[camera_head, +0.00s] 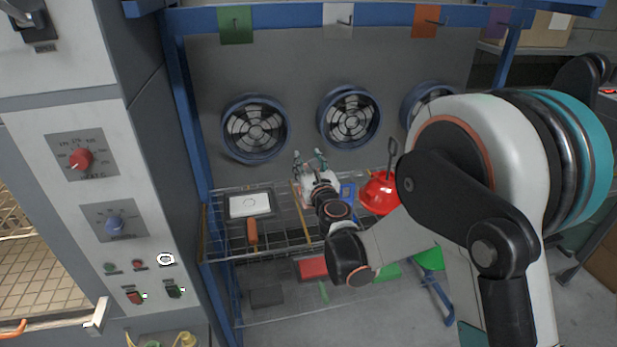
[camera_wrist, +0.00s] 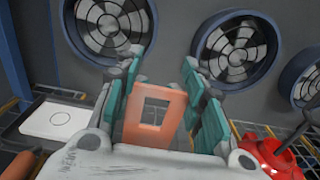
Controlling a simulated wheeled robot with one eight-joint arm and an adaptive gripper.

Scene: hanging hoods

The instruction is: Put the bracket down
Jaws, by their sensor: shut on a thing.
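The bracket is an orange plate with a square window (camera_wrist: 160,127). It sits between the teal-padded fingers of my gripper (camera_wrist: 163,72) in the wrist view. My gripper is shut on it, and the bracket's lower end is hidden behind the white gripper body. In the head view my gripper (camera_head: 309,159) is over the wire shelf (camera_head: 283,232), in front of the grey back panel. The bracket is mostly hidden there. I cannot tell whether it touches the shelf.
A white plate with a circle (camera_head: 248,205) and an orange-handled thing (camera_head: 252,232) lie left on the shelf. A blue frame (camera_head: 347,194) and a red domed thing with an upright handle (camera_head: 378,194) are to the right. Fans (camera_head: 256,129) line the panel behind.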

